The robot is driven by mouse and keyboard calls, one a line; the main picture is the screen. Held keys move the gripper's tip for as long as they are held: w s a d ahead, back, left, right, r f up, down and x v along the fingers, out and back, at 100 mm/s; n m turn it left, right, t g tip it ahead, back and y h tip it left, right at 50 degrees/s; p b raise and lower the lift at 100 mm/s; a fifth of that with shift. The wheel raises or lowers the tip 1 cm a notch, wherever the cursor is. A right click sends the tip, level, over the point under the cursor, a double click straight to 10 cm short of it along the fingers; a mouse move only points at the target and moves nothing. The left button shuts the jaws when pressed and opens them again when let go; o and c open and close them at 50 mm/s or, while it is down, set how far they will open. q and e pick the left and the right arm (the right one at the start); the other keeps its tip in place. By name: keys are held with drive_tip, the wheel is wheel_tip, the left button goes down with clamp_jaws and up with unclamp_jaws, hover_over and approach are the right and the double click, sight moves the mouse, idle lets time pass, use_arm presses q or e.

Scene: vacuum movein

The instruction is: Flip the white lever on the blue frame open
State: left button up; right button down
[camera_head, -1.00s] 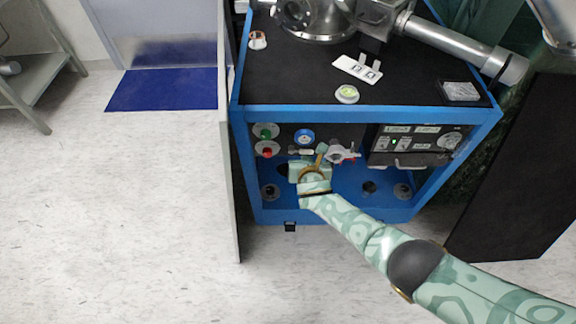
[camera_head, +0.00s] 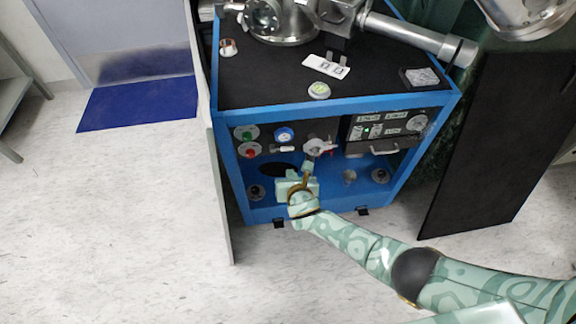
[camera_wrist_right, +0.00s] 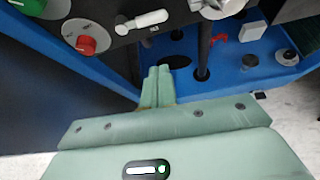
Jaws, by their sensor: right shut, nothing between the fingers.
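The blue frame (camera_head: 229,172) is a cart with a dark front panel. The white lever (camera_head: 284,149) is small and lies roughly level on that panel, below the blue-rimmed gauge. It shows larger in the right wrist view (camera_wrist_right: 140,22), slightly tilted, above the fingers. My right gripper (camera_head: 309,164) is shut and empty, in front of the panel, below and right of the lever. Its fingers (camera_wrist_right: 158,80) point toward the frame in the wrist view, apart from the lever. My left gripper is not in view.
A green knob (camera_head: 246,133) and a red knob (camera_head: 249,151) sit left of the lever. A silver valve handle (camera_head: 318,147) is to its right, close to my fingertips. A thin grey panel (camera_head: 218,190) stands left of the cart and a black panel (camera_head: 490,160) right.

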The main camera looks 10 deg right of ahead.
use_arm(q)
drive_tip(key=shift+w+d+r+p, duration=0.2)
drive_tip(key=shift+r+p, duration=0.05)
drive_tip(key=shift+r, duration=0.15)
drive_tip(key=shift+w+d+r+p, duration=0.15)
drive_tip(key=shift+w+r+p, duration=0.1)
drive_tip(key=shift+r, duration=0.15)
use_arm(e)
drive_tip(key=v, duration=0.2)
drive_tip(key=shift+s+r, duration=0.1)
drive_tip(key=shift+s, duration=0.2)
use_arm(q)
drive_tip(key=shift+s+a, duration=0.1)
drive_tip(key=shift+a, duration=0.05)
